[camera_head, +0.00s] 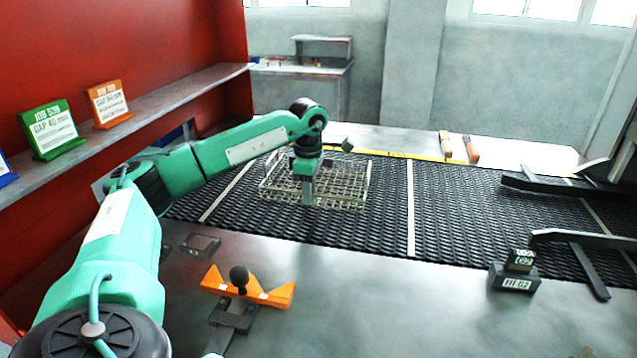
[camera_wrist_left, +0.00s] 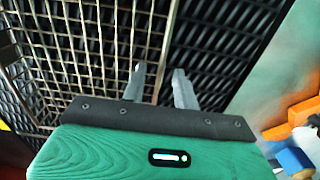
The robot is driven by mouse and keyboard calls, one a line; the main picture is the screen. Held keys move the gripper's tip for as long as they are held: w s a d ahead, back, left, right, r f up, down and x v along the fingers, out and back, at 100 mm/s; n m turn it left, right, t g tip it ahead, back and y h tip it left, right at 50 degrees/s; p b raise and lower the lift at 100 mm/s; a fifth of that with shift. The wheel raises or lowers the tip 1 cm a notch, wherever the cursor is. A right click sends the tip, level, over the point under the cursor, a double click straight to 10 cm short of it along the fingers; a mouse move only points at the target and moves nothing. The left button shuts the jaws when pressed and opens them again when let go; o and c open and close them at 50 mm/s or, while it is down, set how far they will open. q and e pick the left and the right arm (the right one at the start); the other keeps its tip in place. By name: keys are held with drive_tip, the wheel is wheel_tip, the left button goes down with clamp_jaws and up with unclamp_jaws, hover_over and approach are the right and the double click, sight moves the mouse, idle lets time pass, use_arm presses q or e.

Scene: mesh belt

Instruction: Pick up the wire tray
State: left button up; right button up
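The wire tray (camera_head: 342,187), a pale metal mesh basket, lies on the black mesh belt (camera_head: 460,215) left of centre in the head view. My left gripper (camera_head: 308,198) points down at its near side, and the arm hides part of the tray. In the left wrist view the tray (camera_wrist_left: 85,50) fills the upper left. There my left gripper (camera_wrist_left: 159,72) has its two fingers apart, with the tray's edge running up between them. I cannot tell how deep the fingers reach. My right gripper is not in view.
An orange bracket with a black knob (camera_head: 240,285) stands on the near grey ledge. A small dark labelled block (camera_head: 515,280) sits at the right. Dark fork-like bars (camera_head: 575,190) reach over the belt's right end. The belt between is clear.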

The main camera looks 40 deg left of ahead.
use_arm(q)
clamp_jaws()
idle(0.3)
